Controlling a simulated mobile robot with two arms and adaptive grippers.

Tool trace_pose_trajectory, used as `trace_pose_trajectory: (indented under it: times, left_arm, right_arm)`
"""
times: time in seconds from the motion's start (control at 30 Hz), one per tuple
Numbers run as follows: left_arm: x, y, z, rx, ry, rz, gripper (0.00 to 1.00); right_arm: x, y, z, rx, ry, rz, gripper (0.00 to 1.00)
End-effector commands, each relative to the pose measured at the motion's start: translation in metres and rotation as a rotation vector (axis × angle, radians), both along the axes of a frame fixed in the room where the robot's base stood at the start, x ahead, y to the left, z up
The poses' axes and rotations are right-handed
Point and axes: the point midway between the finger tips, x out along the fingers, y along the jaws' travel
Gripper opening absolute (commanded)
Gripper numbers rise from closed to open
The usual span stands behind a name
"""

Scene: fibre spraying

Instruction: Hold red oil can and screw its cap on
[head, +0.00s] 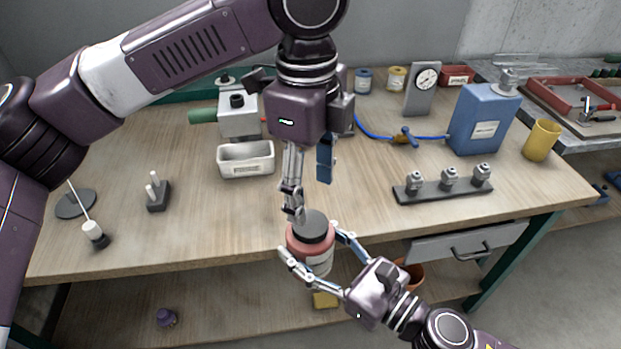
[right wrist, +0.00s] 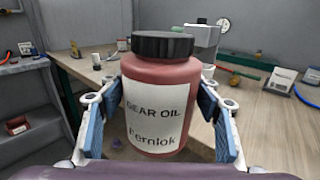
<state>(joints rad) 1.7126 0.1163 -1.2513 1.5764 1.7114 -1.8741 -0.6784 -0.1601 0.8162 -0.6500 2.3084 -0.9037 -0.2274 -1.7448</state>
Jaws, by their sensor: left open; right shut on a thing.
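The red oil can (head: 311,241) is held upright in the air at the table's front edge; its white label reads GEAR OIL in the right wrist view (right wrist: 160,105). A black cap (head: 312,225) sits on its top, also seen in the right wrist view (right wrist: 162,44); I cannot tell how tight it is. My right gripper (head: 318,247) is shut on the can, with blue pads on both sides of the body. My left gripper (head: 309,198) points down just above the cap, open, with its fingers spread; I cannot tell whether a finger touches the cap.
On the workbench (head: 365,222) stand a white tray (head: 246,167), a blue canister (head: 484,120), a yellow cup (head: 541,140), a dark rack with metal fittings (head: 442,189) and a dial gauge (head: 423,88). A drawer (head: 468,246) hangs below the front edge. The front middle of the bench is clear.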

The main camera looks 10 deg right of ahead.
Motion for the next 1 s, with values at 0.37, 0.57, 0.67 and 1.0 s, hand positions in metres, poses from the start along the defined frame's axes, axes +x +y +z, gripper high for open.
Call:
trace_pose_trajectory:
  times: [0.37, 0.57, 0.67, 1.0]
  left_arm:
    - [0.001, 0.0, 0.008, 0.014, 0.017, 0.673, 0.57]
    - [0.001, 0.001, 0.01, 0.021, 0.022, 0.926, 0.57]
    - [0.001, 0.001, 0.011, 0.021, 0.022, 0.997, 0.57]
    - [0.001, 0.001, 0.012, 0.022, 0.022, 1.042, 0.57]
  right_arm:
    - [0.0, 0.0, 0.001, 0.001, -0.003, 0.001, 0.0]
    - [0.0, 0.0, 0.001, 0.001, -0.003, 0.0, 0.0]
    - [0.0, 0.0, 0.001, 0.001, -0.003, 0.0, 0.0]
    - [0.0, 0.0, 0.001, 0.001, -0.003, 0.0, 0.0]
